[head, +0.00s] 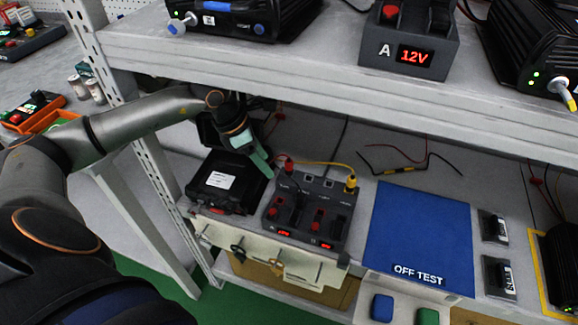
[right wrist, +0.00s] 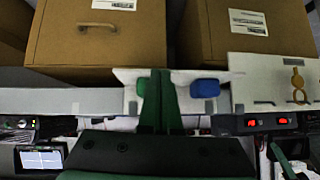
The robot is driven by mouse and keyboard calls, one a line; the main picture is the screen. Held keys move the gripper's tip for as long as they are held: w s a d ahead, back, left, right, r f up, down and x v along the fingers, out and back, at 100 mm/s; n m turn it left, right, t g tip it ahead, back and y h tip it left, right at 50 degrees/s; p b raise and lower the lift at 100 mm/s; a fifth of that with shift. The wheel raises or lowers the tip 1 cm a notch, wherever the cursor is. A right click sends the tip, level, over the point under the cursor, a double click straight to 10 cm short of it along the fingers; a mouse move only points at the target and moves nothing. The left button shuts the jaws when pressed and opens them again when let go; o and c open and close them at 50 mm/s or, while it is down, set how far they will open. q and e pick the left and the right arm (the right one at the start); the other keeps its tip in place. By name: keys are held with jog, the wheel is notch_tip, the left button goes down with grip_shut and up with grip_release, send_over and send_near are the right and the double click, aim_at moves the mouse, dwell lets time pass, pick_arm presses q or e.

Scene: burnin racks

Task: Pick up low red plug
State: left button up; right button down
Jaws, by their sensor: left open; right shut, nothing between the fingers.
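A red plug (head: 289,165) stands at the back left corner of a dark power unit (head: 330,197) on the lower shelf. A yellow plug (head: 350,184) with a yellow lead stands at the unit's back right corner. My left gripper (head: 262,163) is open just left of the red plug, with its pale green fingers pointing down towards it. I see no plug held in it, and its far finger is partly hidden. My right gripper (right wrist: 160,100) is shut and empty in the right wrist view, apart from the plugs, facing brown boxes.
A black box (head: 226,183) sits left of the power unit, close under my left gripper. A blue OFF TEST mat (head: 420,235) lies clear on the right. Loose leads (head: 410,168) lie behind the mat.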

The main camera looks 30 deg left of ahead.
aim_at(288, 162)
pick_arm(q)
jog(key=w+d, duration=0.3)
jog(key=shift+w+d, duration=0.1)
jog(key=shift+w, duration=0.2)
jog(key=shift+x, duration=1.15)
jog(key=shift+w+f, duration=0.1)
jog(key=shift+f, duration=0.25)
grip_shut()
